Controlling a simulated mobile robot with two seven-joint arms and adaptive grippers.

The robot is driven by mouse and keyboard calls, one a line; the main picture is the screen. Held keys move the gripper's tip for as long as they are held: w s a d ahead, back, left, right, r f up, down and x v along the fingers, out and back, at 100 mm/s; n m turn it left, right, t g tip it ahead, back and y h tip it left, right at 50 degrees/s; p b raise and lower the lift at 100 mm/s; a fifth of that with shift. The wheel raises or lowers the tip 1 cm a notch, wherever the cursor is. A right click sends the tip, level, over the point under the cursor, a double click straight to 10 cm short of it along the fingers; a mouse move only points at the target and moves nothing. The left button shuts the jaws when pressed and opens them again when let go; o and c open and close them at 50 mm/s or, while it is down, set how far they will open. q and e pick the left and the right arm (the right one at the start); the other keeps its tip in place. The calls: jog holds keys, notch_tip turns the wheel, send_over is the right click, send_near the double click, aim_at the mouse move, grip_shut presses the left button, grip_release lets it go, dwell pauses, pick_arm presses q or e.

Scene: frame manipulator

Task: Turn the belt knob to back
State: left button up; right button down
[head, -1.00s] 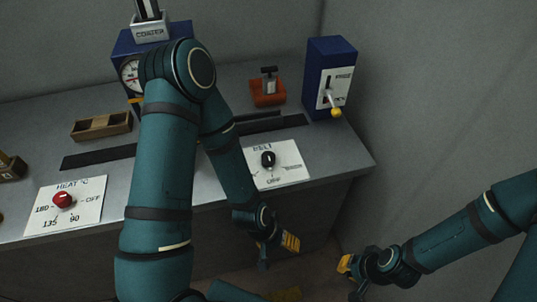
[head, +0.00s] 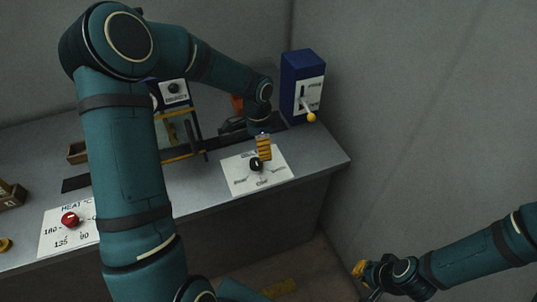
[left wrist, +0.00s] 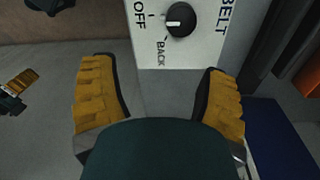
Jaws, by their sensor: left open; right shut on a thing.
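The black belt knob (head: 257,164) sits on a white BELT panel (head: 243,186) on the counter. In the left wrist view the knob (left wrist: 181,19) has a white mark pointing to OFF; the BACK label is lower, nearer my gripper. My left gripper (head: 264,148) is above the panel by the knob's far side, apart from it in the wrist view. Its yellow-padded fingers (left wrist: 160,98) are open, with nothing between them. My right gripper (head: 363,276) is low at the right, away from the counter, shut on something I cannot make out.
A blue box with a yellow-tipped lever (head: 301,85) stands behind and right of the panel. A red HEAT knob (head: 70,219) is at the left. My left arm hides part of the counter. A wall closes off the right side.

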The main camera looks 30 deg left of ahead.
aim_at(257, 161)
pick_arm(q)
notch_tip(257, 161, up, 4)
jog(key=a, duration=0.2)
jog(key=shift+m+y, duration=0.4)
jog(key=f, duration=0.4)
jog(key=f+b, duration=0.1)
jog(key=f, duration=0.9)
jog(key=shift+w+a+f, duration=0.1)
jog(key=shift+w+a, duration=0.15)
jog(key=shift+w, duration=0.05)
pick_arm(e)
jog(key=shift+s+d+f, duration=0.15)
jog(key=shift+s+f, duration=0.2)
jog(key=shift+f, duration=0.1)
pick_arm(q)
jog(key=c, duration=1.2)
